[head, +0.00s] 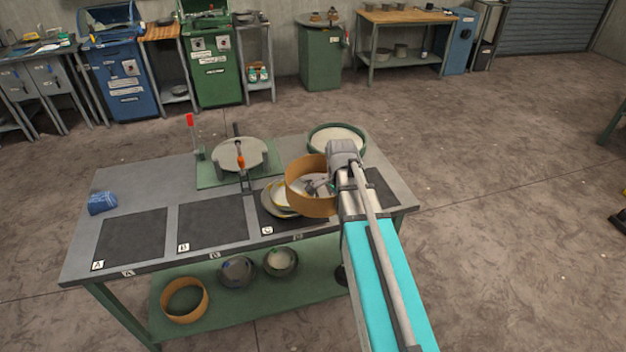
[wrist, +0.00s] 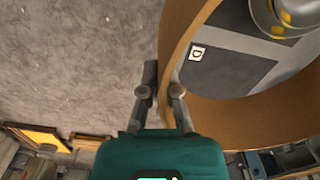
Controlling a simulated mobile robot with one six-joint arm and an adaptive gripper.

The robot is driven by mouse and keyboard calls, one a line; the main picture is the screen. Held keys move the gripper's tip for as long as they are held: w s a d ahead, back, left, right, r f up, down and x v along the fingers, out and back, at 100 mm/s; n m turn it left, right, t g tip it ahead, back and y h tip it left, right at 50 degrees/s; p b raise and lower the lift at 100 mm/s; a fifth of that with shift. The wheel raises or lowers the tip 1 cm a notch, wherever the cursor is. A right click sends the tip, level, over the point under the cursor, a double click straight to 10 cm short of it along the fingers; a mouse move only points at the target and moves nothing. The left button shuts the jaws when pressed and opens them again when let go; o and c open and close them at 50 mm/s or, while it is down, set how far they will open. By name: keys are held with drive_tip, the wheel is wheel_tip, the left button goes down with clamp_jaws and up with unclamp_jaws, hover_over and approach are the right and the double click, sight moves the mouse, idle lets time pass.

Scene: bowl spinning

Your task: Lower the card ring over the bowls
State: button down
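The tan card ring (head: 296,198) is held in the air above the bench, toward mats C and D. My gripper (head: 322,184) is shut on its wall. In the wrist view my fingertips (wrist: 163,88) pinch the wall of the ring (wrist: 235,112), one on each side. The stacked bowls (head: 277,203), pale with yellow parts, sit on mat C, to the left of the ring and partly behind it. In the wrist view part of the bowls (wrist: 284,18) shows at the top right, through the ring's opening. The ring's height over the bowls is hard to tell.
Mats A (head: 133,238) and B (head: 213,221) are empty. A wheel fixture (head: 239,153) with an upright red-tipped lever (head: 190,130) stands behind. A green-rimmed round tray (head: 337,138) is at the back right. A blue cloth (head: 102,203) lies left. Another tan ring (head: 184,300) is on the shelf below.

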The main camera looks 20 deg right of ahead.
drive_tip(key=shift+w, duration=0.1)
drive_tip(key=w+a+n, duration=0.4)
drive_tip(key=w+a, duration=0.1)
drive_tip(key=w, duration=0.6)
drive_tip(key=shift+n, duration=0.3)
drive_tip(key=shift+w+f, duration=0.1)
drive_tip(key=shift+f, duration=0.15)
drive_tip(key=shift+f+b, duration=5.65)
drive_tip(key=shift+b, duration=0.25)
drive_tip(key=c, duration=0.7)
unclamp_jaws()
